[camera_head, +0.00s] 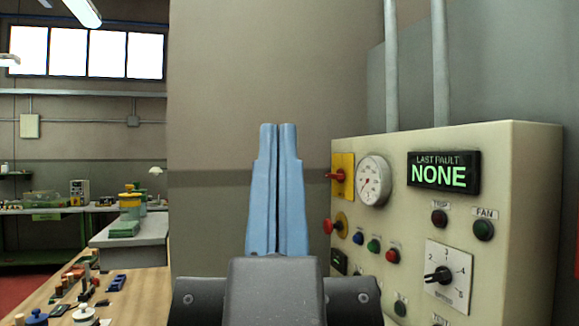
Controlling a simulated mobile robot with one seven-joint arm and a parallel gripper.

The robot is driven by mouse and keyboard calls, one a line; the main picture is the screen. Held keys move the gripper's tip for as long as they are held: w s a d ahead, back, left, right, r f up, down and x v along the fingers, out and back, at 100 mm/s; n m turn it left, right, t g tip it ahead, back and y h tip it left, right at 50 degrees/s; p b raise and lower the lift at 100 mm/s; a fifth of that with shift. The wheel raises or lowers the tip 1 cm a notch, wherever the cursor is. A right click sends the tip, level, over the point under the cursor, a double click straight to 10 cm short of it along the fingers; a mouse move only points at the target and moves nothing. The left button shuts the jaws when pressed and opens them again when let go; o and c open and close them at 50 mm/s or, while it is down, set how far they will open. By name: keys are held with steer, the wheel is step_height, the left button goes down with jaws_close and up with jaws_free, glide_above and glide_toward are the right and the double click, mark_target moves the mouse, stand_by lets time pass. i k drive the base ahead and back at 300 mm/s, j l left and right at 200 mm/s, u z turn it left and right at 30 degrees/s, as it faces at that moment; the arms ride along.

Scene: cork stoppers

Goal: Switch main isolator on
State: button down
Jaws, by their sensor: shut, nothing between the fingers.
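My gripper (278,128) points upward in the middle of the view, its two blue fingers together and empty. A cream control panel (518,225) stands to its right. At the panel's upper left is a yellow plate with a red handle (337,176), which looks like the main isolator. The handle is seen at a steep angle and appears to stick out to the left; its position marking cannot be read. In the picture my fingertips are left of the handle and above it, with a gap between them.
Below the handle is a red knob on a yellow round base (338,224). The panel also has a gauge (373,180), a lit "LAST FAULT NONE" display (444,173), several buttons and a rotary selector (440,275). A wooden table (140,290) with small items is at left.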

mark_target(339, 175)
steer(key=i+j+z, duration=0.1)
steer(key=i+j, duration=1.15)
steer(key=i, duration=0.3)
steer(key=l, duration=0.25)
steer(key=i+l, duration=0.1)
steer(key=l, duration=0.15)
